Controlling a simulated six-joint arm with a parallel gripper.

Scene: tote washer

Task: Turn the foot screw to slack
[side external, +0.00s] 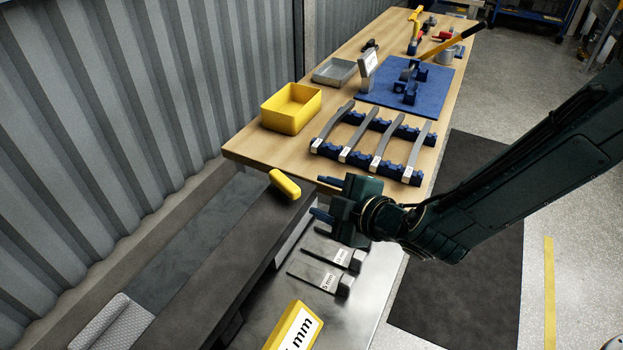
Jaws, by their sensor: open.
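My gripper (325,198) comes in from the right on my dark green arm. Its two blue fingers are apart and point left, with nothing seen between them.
Below my gripper, tagged metal strips (320,278) lie on a grey metal surface (375,300), with a yellow labelled block (293,327) nearer. The wooden bench (240,150) behind holds a yellow bin (291,108), a blue rack of strips (375,145) and a blue mat (440,95). A corrugated wall (100,130) bounds the left.

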